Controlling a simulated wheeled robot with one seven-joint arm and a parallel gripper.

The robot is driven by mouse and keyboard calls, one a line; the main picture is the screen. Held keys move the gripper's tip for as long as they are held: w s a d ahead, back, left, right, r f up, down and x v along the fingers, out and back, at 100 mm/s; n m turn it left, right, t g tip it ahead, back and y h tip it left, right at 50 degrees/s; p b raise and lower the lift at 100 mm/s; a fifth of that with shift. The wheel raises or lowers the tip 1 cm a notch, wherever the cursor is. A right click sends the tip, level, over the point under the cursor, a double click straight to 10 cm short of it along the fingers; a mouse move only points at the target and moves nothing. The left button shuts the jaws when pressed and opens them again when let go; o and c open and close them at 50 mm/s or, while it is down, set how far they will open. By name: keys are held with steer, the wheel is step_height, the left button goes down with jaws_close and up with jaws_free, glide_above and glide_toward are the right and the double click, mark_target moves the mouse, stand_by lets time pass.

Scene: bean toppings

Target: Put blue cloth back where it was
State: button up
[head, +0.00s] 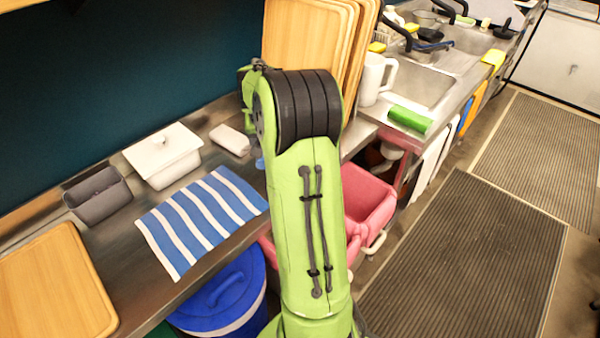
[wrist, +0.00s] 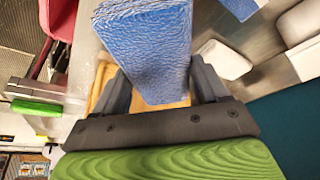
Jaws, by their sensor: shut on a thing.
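In the wrist view a folded, textured blue cloth (wrist: 150,45) sits between the two dark fingers of my gripper (wrist: 160,80). The gripper is shut on it, and the cloth extends out past the fingertips. In the head view my green arm hides the gripper and most of the cloth. Only a small blue patch (head: 260,163) shows at the arm's left edge, above the steel counter. A blue-and-white striped towel (head: 203,217) lies flat on the counter, left of my arm.
A white lidded box (head: 163,158), a grey bin (head: 98,196) and a white block (head: 230,139) stand on the counter. Wooden boards (head: 305,40) stand upright behind my arm. A pink crate (head: 368,200) and blue bucket (head: 225,290) are below. A green sponge (head: 410,118) lies by the sink.

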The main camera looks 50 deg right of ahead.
step_height(320, 180, down, 10)
steer(key=shift+r+b, duration=0.1)
steer(key=shift+b, duration=0.95)
steer(key=o, duration=1.2)
steer(key=shift+f, duration=0.2)
